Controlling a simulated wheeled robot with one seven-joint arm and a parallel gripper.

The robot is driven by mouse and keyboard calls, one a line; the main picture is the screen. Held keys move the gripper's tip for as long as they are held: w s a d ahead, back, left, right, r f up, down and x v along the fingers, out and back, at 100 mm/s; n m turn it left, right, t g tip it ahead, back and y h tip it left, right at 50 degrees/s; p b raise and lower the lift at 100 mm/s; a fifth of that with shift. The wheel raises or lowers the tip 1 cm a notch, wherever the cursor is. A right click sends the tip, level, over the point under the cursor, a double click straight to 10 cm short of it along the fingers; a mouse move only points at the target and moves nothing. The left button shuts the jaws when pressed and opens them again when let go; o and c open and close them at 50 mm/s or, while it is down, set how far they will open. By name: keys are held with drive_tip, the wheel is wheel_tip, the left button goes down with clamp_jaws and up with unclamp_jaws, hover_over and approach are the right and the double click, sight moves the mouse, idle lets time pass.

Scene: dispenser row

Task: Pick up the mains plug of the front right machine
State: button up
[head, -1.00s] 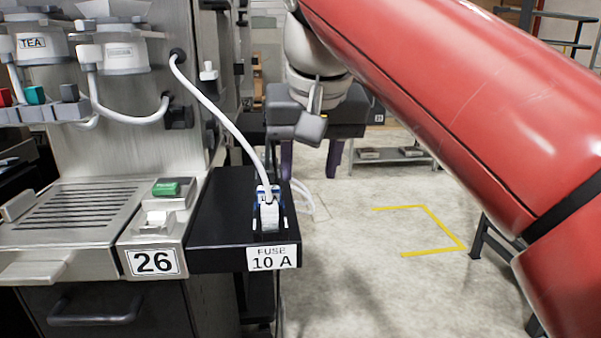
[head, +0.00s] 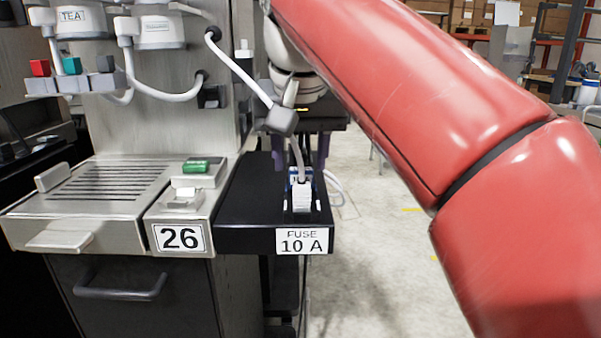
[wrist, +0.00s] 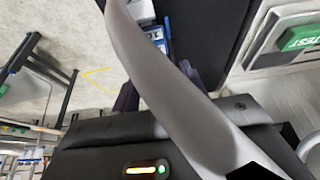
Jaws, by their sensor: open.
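The mains plug (head: 301,198) is white and stands in a socket on the black shelf (head: 245,215) beside machine 26, above the label "FUSE 10 A". Its pale cable (head: 243,72) runs up to the machine's side, passing behind a grey block on my wrist. My gripper (head: 300,163) is open, its purple fingers behind and above the plug, one to each side of it in the head view. In the wrist view the cable (wrist: 165,85) crosses close to the camera and in front of my gripper. The plug (wrist: 141,11) shows only partly at the top edge.
Machine 26 (head: 105,195) with its drip tray and green TEST button (head: 196,165) stands left of the shelf. A white knob (head: 243,50) juts from the panel behind. Open floor (head: 375,270) lies right of the shelf. My red arm covers much of the right.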

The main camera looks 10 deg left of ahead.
sight(300, 154)
drive_tip(key=shift+f, duration=0.1)
clamp_jaws()
idle(0.4)
wheel_tip(300, 154, up, 8)
drive_tip(key=p, duration=0.4)
drive_tip(key=shift+w+p, duration=0.15)
drive_tip(key=shift+p, duration=0.15)
drive_tip(key=shift+r, duration=1)
drive_tip(key=shift+f, duration=0.1)
drive_tip(key=w+f, duration=0.2)
drive_tip(key=w+a+f, duration=0.1)
drive_tip(key=w+f, duration=0.2)
drive_tip(key=shift+a+f+b, duration=0.15)
drive_tip(key=shift+f+b, duration=0.1)
drive_tip(key=shift+b, duration=0.05)
drive_tip(key=shift+w+f+b, duration=0.1)
drive_tip(key=shift+f+b, duration=0.55)
drive_tip(key=shift+f, duration=0.35)
